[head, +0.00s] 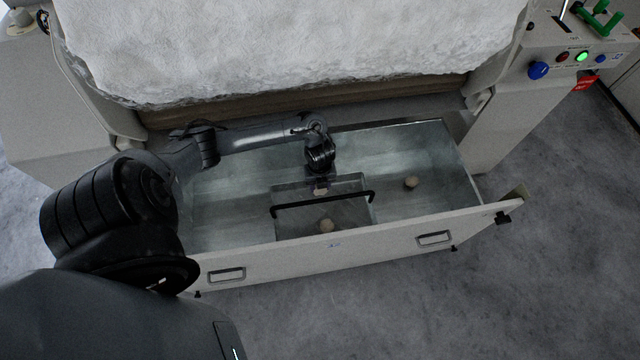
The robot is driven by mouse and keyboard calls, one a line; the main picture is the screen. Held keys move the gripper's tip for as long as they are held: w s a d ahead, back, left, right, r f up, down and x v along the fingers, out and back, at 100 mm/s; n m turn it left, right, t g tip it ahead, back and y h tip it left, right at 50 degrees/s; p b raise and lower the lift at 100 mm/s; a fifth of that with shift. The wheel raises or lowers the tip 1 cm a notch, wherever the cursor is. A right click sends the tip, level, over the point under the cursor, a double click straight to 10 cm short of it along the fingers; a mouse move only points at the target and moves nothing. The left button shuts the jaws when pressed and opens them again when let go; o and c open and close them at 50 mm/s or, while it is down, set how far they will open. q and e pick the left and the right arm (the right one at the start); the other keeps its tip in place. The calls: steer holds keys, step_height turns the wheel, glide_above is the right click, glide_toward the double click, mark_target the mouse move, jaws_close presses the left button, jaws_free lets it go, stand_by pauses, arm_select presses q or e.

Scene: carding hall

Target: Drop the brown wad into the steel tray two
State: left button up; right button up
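My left arm reaches in from the left over the open metal drawer. My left gripper (320,183) points down above the back part of a small steel tray (350,212) with a black bar handle. A small brownish wad (320,191) shows right at its fingertips and looks held, though the fingers are small and dark. A second, tan wad (327,226) lies in the tray near its front. A third tan wad (411,182) lies on the drawer floor, right of the tray. My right gripper is not in view.
The long drawer (430,150) is pulled out below a machine with a thick white fibre mass (290,45). Its pale front panel (340,258) has two recessed handles. A control panel (575,60) with coloured buttons stands at the upper right. The drawer floor right of the tray is mostly clear.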

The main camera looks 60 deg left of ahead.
arm_select(q)
steer(key=shift+f, duration=0.2)
steer(key=o, duration=1.1)
steer(key=shift+r, duration=0.1)
step_height(320, 180, up, 7)
steer(key=p, duration=0.8)
steer(key=shift+r, duration=0.2)
